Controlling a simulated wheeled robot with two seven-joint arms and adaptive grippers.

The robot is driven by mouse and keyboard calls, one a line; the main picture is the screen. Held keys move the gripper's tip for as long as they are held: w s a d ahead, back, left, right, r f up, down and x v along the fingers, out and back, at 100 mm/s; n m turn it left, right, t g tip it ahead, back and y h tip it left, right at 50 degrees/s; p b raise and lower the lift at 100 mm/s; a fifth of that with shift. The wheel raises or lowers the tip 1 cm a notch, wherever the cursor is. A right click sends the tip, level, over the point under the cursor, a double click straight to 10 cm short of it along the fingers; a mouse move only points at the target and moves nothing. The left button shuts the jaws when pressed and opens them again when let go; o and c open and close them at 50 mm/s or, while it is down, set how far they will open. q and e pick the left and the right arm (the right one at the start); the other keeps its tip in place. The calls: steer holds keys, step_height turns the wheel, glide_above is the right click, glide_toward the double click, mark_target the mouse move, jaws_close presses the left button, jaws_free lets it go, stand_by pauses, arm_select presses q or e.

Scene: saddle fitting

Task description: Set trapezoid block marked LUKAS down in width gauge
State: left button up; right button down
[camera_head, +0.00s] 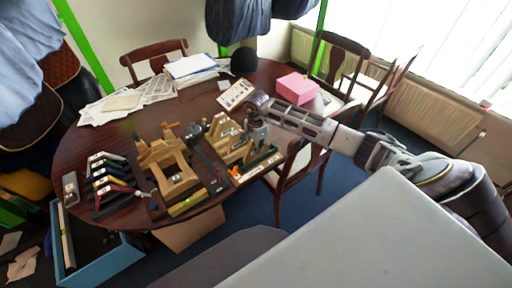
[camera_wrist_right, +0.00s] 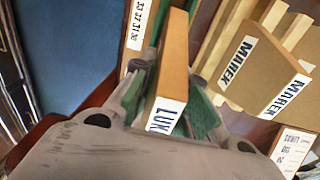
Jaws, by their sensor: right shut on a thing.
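The trapezoid block marked LUKAS (camera_wrist_right: 173,62) is a tan wooden piece with a white name label. In the right wrist view it stands between the green-padded fingers of my right gripper (camera_wrist_right: 165,85), which is shut on it. In the head view my right gripper (camera_head: 257,122) points down over the right-hand wooden rack; I cannot make out the block there. A strip numbered 33 32 31 30 (camera_wrist_right: 137,24), which looks like the width gauge's scale, is close beside the block in the wrist view. I cannot tell whether the block touches the gauge. My left gripper is not in view.
Wooden blocks marked MAREK (camera_wrist_right: 284,95) stand right of the fingers. A wooden saddle-like stand (camera_head: 170,165) and a row of coloured-handled tools (camera_head: 108,180) occupy the dark table (camera_head: 85,150). A pink box (camera_head: 296,88) and papers (camera_head: 192,68) lie farther back.

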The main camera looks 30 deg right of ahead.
steer(key=shift+f+b, duration=0.95)
steer(key=shift+f, duration=0.1)
stand_by(1.9)
stand_by(1.0)
steer(key=c, duration=0.9)
jaws_free()
steer(key=shift+r, duration=0.1)
step_height(320, 180, up, 5)
steer(key=shift+f+p, duration=0.1)
steer(key=shift+p, duration=0.95)
stand_by(0.6)
